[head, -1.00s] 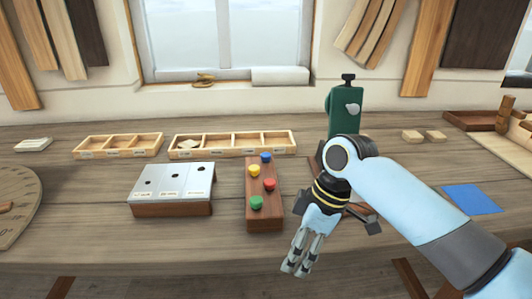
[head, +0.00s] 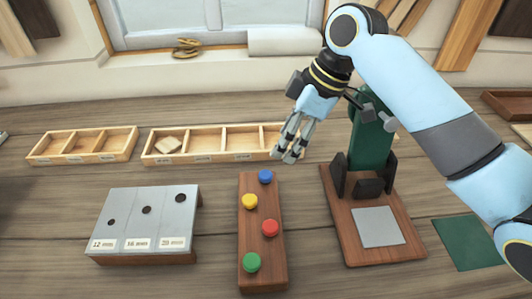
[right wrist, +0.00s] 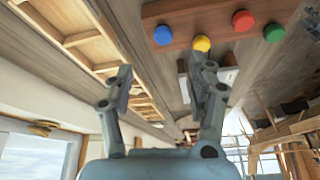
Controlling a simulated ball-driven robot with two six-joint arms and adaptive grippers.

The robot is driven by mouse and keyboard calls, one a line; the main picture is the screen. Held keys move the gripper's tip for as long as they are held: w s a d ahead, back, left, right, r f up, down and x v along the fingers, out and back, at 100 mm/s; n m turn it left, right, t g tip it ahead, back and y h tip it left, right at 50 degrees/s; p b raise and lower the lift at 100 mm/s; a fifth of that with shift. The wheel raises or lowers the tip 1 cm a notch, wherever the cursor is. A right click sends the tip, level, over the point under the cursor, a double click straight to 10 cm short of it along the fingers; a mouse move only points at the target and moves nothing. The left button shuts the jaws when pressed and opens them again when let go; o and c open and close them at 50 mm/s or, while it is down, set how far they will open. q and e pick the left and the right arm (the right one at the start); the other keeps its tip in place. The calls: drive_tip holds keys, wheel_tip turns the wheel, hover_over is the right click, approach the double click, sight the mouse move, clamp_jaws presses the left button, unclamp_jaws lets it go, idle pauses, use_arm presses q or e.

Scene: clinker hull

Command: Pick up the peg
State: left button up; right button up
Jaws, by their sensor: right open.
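I cannot make out a clear peg in either view. A pale wooden piece (head: 168,145) lies in the left compartment of the right divided tray (head: 205,158). My right gripper (head: 288,157) hangs fingers down in front of that tray's right end, behind the button block, and hides part of the tray. In the right wrist view its two fingers (right wrist: 165,80) stand apart with nothing between them. My left gripper is not in view.
A grey gauge block (head: 145,222) with three holes stands at left. A brown block (head: 262,285) carries blue, yellow, red and green buttons. A green press (head: 370,135) on a wooden base stands right, partly behind my arm. Another divided tray (head: 80,158) is at back left.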

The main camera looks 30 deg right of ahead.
sight(266, 174)
drive_tip(key=x, duration=0.4)
drive_tip(key=shift+a+f, duration=0.2)
drive_tip(key=shift+a, duration=0.1)
drive_tip(key=shift+w+f, duration=0.1)
drive_tip(key=shift+f, duration=0.15)
drive_tip(key=p+x, duration=0.1)
drive_tip(key=x, duration=0.3)
drive_tip(key=shift+a+f+p, duration=0.1)
drive_tip(key=shift+f+p, duration=0.2)
drive_tip(key=shift+p, duration=0.05)
drive_tip(key=shift+a+f, duration=0.1)
drive_tip(key=shift+f, duration=0.25)
drive_tip(key=shift+c, duration=0.2)
drive_tip(key=c, duration=0.5)
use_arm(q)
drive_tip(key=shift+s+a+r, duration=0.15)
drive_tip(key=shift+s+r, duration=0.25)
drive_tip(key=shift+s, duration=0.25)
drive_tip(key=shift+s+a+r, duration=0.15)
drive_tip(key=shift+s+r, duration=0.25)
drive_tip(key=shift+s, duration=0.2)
use_arm(e)
drive_tip(key=shift+c, duration=1.3)
